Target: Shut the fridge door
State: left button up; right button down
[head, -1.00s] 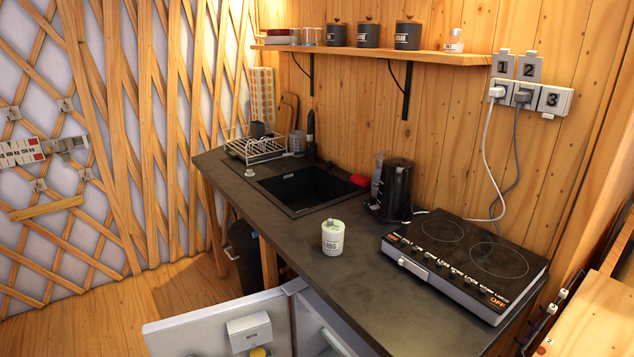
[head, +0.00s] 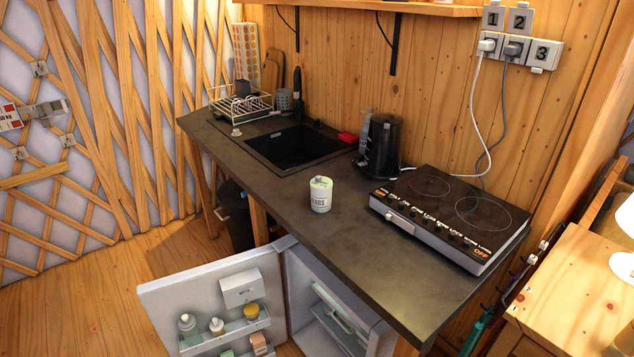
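The small white fridge (head: 372,334) stands under the dark countertop, and its front is open. Its door (head: 158,296) is swung wide out to the left, showing the inner side. The door shelves hold several bottles and jars and a white box (head: 240,287). The lower part of the door and of the fridge is cut off by the bottom edge of the picture. Neither of my grippers shows in the head view.
The countertop (head: 270,212) carries a white canister (head: 320,194), a black kettle (head: 382,148), a hob (head: 452,212), a sink (head: 293,147) and a dish rack (head: 240,106). A dark bin (head: 235,215) stands under its left end. A wooden cabinet (head: 570,290) is at right. The floor (head: 100,270) left of the door is clear.

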aim_at(197, 291)
jog(key=u, duration=0.4)
jog(key=j+u, duration=0.1)
jog(key=u, duration=0.3)
jog(key=i+u, duration=0.1)
jog(key=u, duration=0.35)
jog(key=j+u, duration=0.1)
jog(key=u, duration=0.3)
jog(key=i+u, duration=0.1)
jog(key=u, duration=0.3)
jog(key=i+j, duration=0.2)
jog(key=i, duration=0.8)
jog(key=i+j+u, duration=0.1)
jog(key=i, duration=0.9)
jog(key=i+l+z, duration=0.2)
jog(key=i+z, duration=0.65)
jog(key=i, duration=0.15)
jog(key=i+j+z, duration=0.15)
jog(key=i+z, duration=0.3)
jog(key=i+j+z, duration=0.15)
jog(key=i, duration=0.25)
jog(key=i+z, duration=0.15)
jog(key=i, duration=0.25)
jog(key=i+j+z, duration=0.1)
jog(key=i+j, duration=0.15)
jog(key=i+z, duration=0.1)
jog(key=z, duration=3.15)
